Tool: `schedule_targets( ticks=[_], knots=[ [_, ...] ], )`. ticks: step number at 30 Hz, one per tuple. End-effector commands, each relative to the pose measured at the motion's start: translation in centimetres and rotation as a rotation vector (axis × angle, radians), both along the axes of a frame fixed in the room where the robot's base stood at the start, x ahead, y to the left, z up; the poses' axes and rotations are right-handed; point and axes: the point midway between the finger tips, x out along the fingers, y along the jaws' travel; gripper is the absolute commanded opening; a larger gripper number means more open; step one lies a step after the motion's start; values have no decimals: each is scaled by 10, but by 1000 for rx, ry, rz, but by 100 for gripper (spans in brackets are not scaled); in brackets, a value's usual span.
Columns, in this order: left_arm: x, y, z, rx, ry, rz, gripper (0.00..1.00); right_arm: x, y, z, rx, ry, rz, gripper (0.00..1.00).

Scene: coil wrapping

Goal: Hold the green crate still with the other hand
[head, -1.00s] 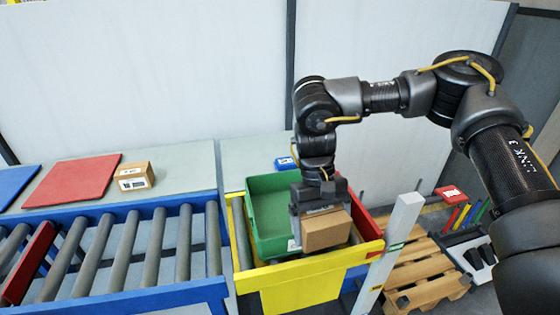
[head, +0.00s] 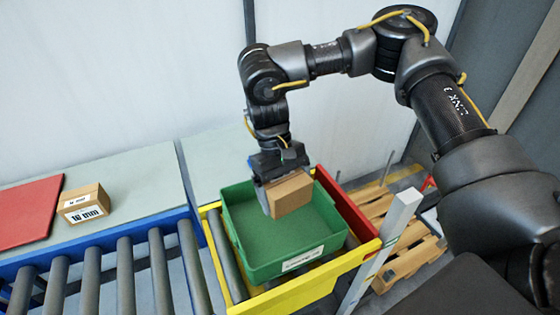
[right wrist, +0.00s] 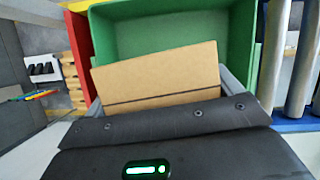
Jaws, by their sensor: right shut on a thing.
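The green crate (head: 258,270) sits at the end of the roller conveyor, inside a yellow and red frame. It looks empty inside, and a white label is on its near wall. My right gripper (head: 272,192) is shut on a brown cardboard box (head: 291,195) and holds it over the crate. In the right wrist view the box (right wrist: 160,75) covers part of the crate (right wrist: 240,30). I cannot tell how high the box is above the crate floor. My left gripper is in neither view.
Another small box (head: 84,203) with a label stands on the grey counter beside a red mat (head: 28,212). Conveyor rollers (head: 90,277) run at the left. A pale post (head: 383,250) stands right of the frame, with a wooden pallet (head: 405,260) behind it.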

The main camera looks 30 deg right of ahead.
Motion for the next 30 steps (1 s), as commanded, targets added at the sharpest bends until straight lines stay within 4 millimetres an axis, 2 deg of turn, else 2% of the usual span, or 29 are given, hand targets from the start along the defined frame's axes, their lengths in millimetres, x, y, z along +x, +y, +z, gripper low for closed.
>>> schedule_targets(
  ticks=[1,6,15,21,30],
  knots=[
    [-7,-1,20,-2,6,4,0,1,3,17,-2,-1,43,47],
    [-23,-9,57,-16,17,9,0,3,6,37,-5,-7,227,47],
    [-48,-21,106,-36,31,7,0,3,7,59,-5,-1,524,47],
    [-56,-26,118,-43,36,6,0,3,8,62,-4,5,626,47],
    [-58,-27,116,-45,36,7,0,3,7,58,-4,6,649,47]
  ],
)
